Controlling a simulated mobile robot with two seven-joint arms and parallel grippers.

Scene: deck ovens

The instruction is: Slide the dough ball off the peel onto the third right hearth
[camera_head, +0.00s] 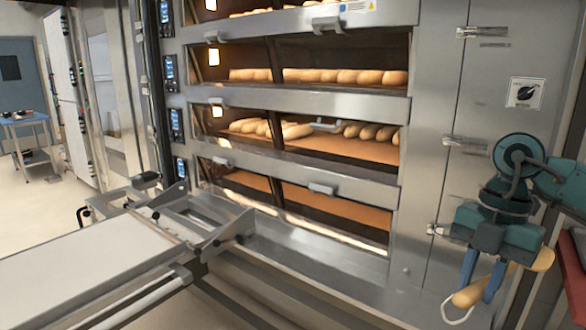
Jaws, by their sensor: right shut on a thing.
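My right gripper (479,286) is at the lower right, pointing down in front of the steel side panel. It is shut on a tan, wood-coloured piece (541,260), which looks like part of the peel. The piece runs from lower left to upper right past the fingers, and much of it is hidden behind them. I see no dough ball. The deck oven has several decks. The third from the top in view has a right hearth (356,148) with several loaves at its back. The lowest right hearth (345,208) looks bare. My left gripper is not in view.
A loader with a pale flat belt (85,262) stands at the front left, its metal end frame close to the oven. A steel ledge (310,262) runs below the lowest deck. A blue table (25,120) stands far left, with open floor before it.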

